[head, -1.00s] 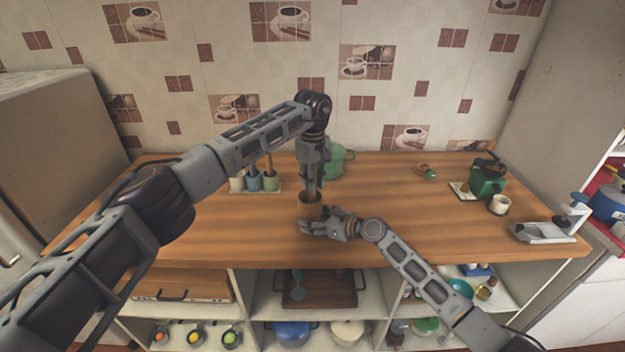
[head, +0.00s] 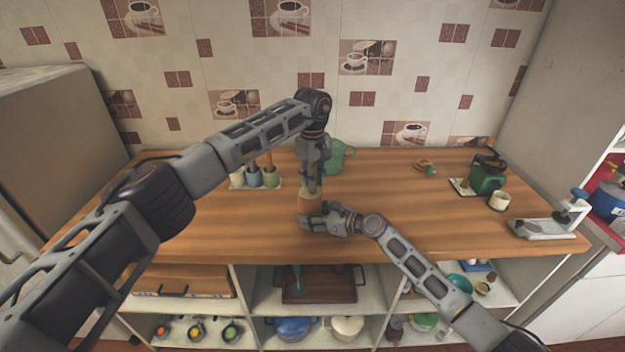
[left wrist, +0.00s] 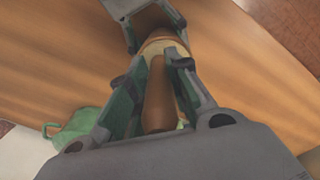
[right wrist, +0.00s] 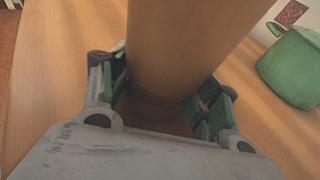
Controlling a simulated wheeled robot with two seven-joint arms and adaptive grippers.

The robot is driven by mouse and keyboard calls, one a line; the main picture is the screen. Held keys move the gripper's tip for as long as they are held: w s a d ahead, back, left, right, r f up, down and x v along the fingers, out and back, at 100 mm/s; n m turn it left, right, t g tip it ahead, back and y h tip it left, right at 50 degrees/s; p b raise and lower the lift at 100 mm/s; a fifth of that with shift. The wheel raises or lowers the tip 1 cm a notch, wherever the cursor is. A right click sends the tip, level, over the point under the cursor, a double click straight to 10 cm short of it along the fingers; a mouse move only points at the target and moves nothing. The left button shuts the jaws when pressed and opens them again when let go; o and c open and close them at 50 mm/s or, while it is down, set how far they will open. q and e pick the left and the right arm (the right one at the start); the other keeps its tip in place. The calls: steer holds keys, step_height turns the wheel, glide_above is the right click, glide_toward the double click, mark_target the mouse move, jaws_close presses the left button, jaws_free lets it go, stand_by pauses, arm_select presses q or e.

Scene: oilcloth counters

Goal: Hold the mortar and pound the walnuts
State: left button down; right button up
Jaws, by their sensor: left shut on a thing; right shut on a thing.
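The brown wooden mortar (head: 309,204) stands on the counter near its front edge. My right gripper (head: 312,222) is shut around its side; the mortar's wall fills the upper middle of the right wrist view (right wrist: 190,45). My left gripper (head: 311,178) is above the mortar and shut on the brown pestle (left wrist: 159,95), which points down toward the mortar. A pale rim or band (left wrist: 163,45) shows beyond its fingers in the left wrist view. I cannot tell how deep the pestle's end reaches. No walnuts can be made out; the mortar's inside is hidden.
A green pot (head: 337,157) stands behind the mortar, and a tray with cups (head: 254,180) at the back left. A green grinder (head: 487,178), a white cup (head: 499,201) and a clamp-like stand (head: 545,228) are at the right. The counter between is mostly clear.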

arm_select(q)
steer(key=shift+r, duration=0.8)
steer(key=shift+a, duration=0.1)
steer(key=shift+w+a+r, duration=0.3)
steer(key=shift+w+a, duration=0.1)
steer(key=shift+a, duration=0.1)
steer(key=shift+f, duration=1.4)
stand_by(0.7)
steer(key=shift+r, duration=1)
step_height(320, 180, up, 11)
steer(key=shift+f, duration=0.15)
stand_by(1.5)
